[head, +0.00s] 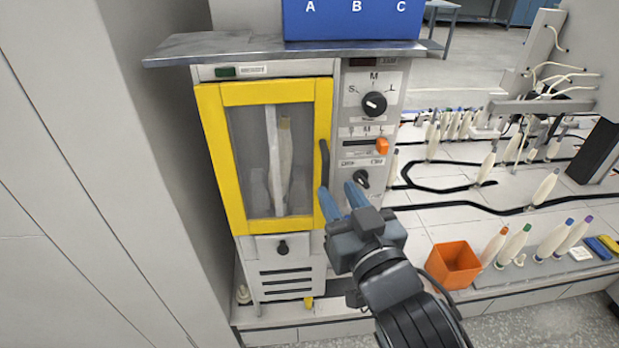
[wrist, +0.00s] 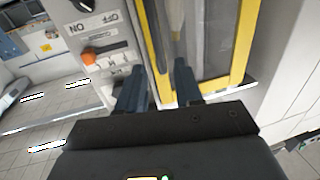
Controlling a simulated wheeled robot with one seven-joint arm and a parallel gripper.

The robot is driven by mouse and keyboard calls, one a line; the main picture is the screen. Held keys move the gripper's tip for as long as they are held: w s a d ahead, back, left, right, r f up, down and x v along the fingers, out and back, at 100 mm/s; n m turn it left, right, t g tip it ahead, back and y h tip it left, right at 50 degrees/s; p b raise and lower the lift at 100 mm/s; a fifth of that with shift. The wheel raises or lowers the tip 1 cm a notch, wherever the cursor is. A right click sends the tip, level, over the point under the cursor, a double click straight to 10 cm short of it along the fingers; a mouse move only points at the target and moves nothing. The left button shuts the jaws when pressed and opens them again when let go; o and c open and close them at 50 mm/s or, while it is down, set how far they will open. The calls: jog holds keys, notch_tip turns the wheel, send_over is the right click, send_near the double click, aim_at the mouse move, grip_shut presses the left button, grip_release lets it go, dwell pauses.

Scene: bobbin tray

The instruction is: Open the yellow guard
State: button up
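The yellow guard (head: 222,165) is a framed door with a clear pane on the cabinet front, and it looks closed. A pale bobbin (head: 285,155) shows behind the pane. The guard's dark vertical handle (head: 324,160) is on its right side. My gripper (head: 337,189) is open, its two blue fingers just below and right of the handle's lower end. In the wrist view the fingers (wrist: 158,72) are apart, with the yellow frame (wrist: 158,45) showing beyond and between them. I see nothing held, and cannot tell whether a finger touches the handle.
Right of the guard is a control panel with a black knob (head: 374,103) and an orange slider (head: 382,146). A blue box (head: 350,25) stands on the cabinet top. An orange bin (head: 453,265) and several bobbins stand to the right. A grey wall (head: 150,150) is close on the left.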

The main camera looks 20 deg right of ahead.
aim_at(327, 174)
jog(key=shift+w+d+p, duration=0.25)
jog(key=shift+w, duration=1.5)
jog(key=shift+w+d+p, duration=0.2)
jog(key=shift+w, duration=1.5)
jog(key=shift+c, duration=0.5)
grip_shut()
